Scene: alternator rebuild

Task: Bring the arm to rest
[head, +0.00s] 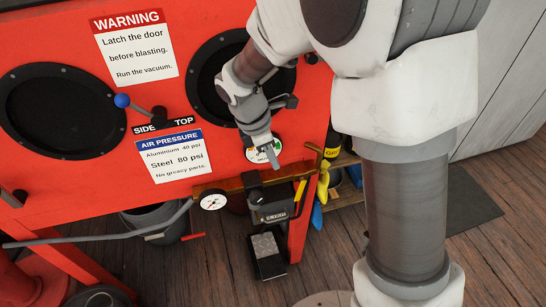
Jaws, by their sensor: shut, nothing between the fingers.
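My arm comes in from the upper right of the head view and bends down in front of a red blasting cabinet (215,55). My gripper (274,160) points downward and is shut and empty. In the picture it overlaps a round gauge with a white and green face (260,154) on the cabinet front. I cannot tell how far the fingertips are from the gauge.
A lever with a blue knob (122,100) sits left of the gripper, near a "SIDE TOP" label. A pressure gauge (213,201) and a foot pedal (267,255) are below. The wooden floor (480,245) is clear at lower right.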

